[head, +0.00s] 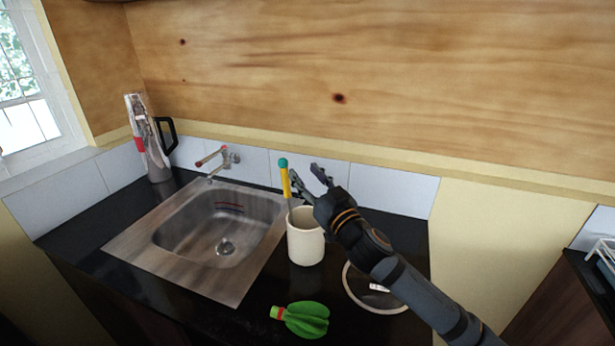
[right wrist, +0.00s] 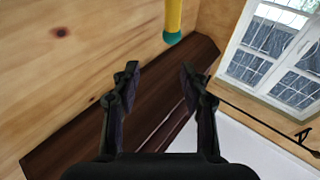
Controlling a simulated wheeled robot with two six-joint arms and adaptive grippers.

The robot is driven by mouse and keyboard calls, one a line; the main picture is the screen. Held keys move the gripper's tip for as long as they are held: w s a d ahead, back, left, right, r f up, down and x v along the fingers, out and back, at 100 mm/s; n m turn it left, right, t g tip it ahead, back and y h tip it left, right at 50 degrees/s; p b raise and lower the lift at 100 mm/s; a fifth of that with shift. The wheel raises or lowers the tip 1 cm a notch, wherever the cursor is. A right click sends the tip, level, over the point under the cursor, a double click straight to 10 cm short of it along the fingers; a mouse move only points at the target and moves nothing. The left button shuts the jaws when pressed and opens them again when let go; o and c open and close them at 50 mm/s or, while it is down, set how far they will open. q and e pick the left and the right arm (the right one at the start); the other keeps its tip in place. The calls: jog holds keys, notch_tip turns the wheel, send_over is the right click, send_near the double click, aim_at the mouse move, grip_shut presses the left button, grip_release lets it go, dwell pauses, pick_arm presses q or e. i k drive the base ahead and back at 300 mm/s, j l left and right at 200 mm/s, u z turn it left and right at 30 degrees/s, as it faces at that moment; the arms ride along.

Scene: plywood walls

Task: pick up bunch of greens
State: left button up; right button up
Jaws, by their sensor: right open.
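The bunch of greens (head: 306,319) lies on the black counter near its front edge, with a red and light-green band at its left end. It is not visible in the right wrist view. My right gripper (head: 307,178) is open and empty, above and behind the greens, over the cream mug (head: 305,243). A yellow-handled utensil with a teal tip (head: 285,178) stands in the mug, just left of the gripper's fingers. In the right wrist view, the open fingers (right wrist: 158,78) have the utensil's yellow and teal end (right wrist: 173,22) beyond them. My left gripper is not in view.
A steel sink (head: 218,225) with a wall tap (head: 221,157) takes up the counter's left part. A steel jug with a black handle (head: 151,145) stands at the back left. A white-rimmed round dish (head: 354,290) lies right of the greens, partly behind my right arm.

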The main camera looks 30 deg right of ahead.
aim_at(306, 319)
jog(key=k+l, duration=0.1)
jog(key=k, duration=1.4)
